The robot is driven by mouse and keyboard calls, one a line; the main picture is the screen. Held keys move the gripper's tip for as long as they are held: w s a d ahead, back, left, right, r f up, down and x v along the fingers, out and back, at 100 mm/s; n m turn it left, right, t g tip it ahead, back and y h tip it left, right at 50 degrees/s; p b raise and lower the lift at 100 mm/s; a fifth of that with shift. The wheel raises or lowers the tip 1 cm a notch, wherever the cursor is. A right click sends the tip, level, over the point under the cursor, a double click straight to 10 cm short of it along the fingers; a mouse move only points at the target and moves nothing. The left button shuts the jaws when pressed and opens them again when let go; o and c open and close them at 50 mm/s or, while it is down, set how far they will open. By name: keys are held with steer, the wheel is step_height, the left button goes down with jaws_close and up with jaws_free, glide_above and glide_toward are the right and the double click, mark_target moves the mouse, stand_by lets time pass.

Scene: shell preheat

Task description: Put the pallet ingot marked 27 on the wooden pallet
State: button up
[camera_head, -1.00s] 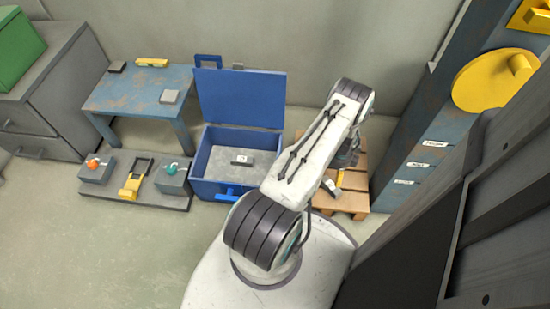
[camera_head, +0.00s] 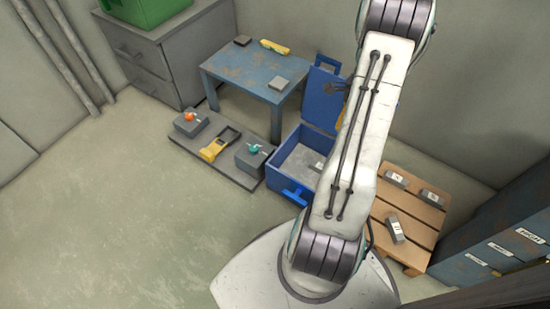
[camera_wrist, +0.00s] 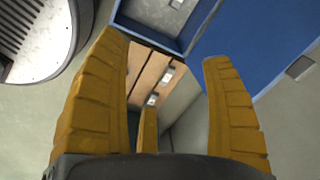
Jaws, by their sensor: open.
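The wooden pallet (camera_head: 412,213) is on the floor at the right in the head view, with three dark ingots with pale labels on it: one at the back left (camera_head: 397,180), one at the right (camera_head: 432,198), one near the front (camera_head: 395,229). Another ingot (camera_head: 319,166) lies in the open blue box (camera_head: 290,187), partly hidden by my arm. I cannot read any number. My gripper is mostly hidden behind my arm in the head view. In the wrist view my gripper (camera_wrist: 164,46) is open and empty, with the pallet (camera_wrist: 150,72) and the box beyond its yellow fingers.
A blue table (camera_head: 250,75) with small blocks and a yellow item stands behind the box. A grey floor board (camera_head: 224,154) with two switch boxes and a yellow handle lies left of the box. Blue cabinets (camera_head: 500,245) stand right of the pallet. The left floor is clear.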

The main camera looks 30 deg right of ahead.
steer(key=w+a+r+n, duration=0.1)
steer(key=a+r+n, duration=0.55)
steer(key=a, duration=0.45)
steer(key=w+a+r+n, duration=0.1)
steer(key=a+r+n, duration=0.6)
steer(key=a, duration=0.4)
steer(key=s+a+r+n+t+y, duration=0.1)
steer(key=s+a+r+n, duration=0.3)
steer(key=s+a+n, duration=0.5)
steer(key=s+a, duration=0.2)
steer(key=a, duration=0.2)
steer(key=shift+t, duration=0.3)
steer(key=shift+w+r+n, duration=0.1)
steer(key=shift+r+n, duration=0.05)
steer(key=shift+n, duration=0.1)
